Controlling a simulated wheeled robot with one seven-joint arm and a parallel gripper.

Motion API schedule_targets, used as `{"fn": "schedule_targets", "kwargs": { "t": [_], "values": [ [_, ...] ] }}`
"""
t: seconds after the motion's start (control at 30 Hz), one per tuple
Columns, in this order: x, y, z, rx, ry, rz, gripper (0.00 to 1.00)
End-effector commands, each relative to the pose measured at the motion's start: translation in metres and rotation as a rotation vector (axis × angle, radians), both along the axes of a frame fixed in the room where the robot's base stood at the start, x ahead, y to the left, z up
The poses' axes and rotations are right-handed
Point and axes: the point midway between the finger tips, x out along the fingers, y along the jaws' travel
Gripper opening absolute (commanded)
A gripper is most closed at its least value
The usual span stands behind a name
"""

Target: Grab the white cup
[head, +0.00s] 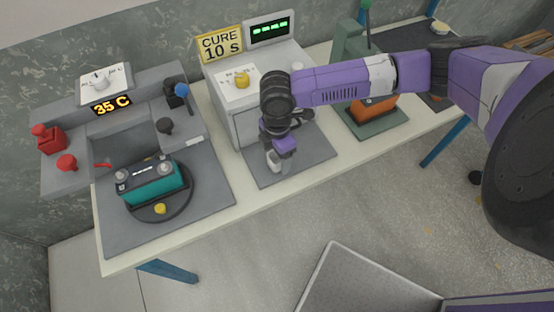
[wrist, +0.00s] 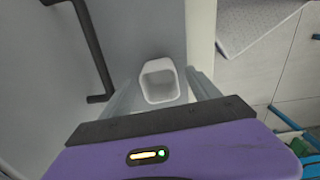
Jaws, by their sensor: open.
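The white cup (wrist: 171,67) is a squarish, open-topped cup standing on a grey mat (head: 305,164). In the wrist view it lies between the two fingers of my gripper (wrist: 163,92), and I look down into its hollow. In the head view the cup (head: 273,161) shows only partly, just below my gripper (head: 279,154), which points down over the mat. My gripper is open, with one finger on either side of the cup. I cannot tell whether the fingers touch it.
A grey cure oven (head: 247,127) with a dark handle stands right behind the cup. A teal battery (head: 152,186) sits on a round plate at the left. An orange battery (head: 375,108) sits on a green base at the right. The table's front edge is close to the mat.

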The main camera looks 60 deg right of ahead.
Motion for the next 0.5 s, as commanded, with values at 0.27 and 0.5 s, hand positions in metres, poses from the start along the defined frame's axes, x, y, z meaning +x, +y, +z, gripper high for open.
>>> {"fn": "schedule_targets", "kwargs": {
  "t": [0.27, 0.5],
  "values": [
    [0.0001, 0.0000, 0.0003, 0.000, 0.000, 0.000, 0.28],
    [0.0001, 0.0000, 0.0004, 0.001, 0.000, 0.000, 0.06]
  ]
}}
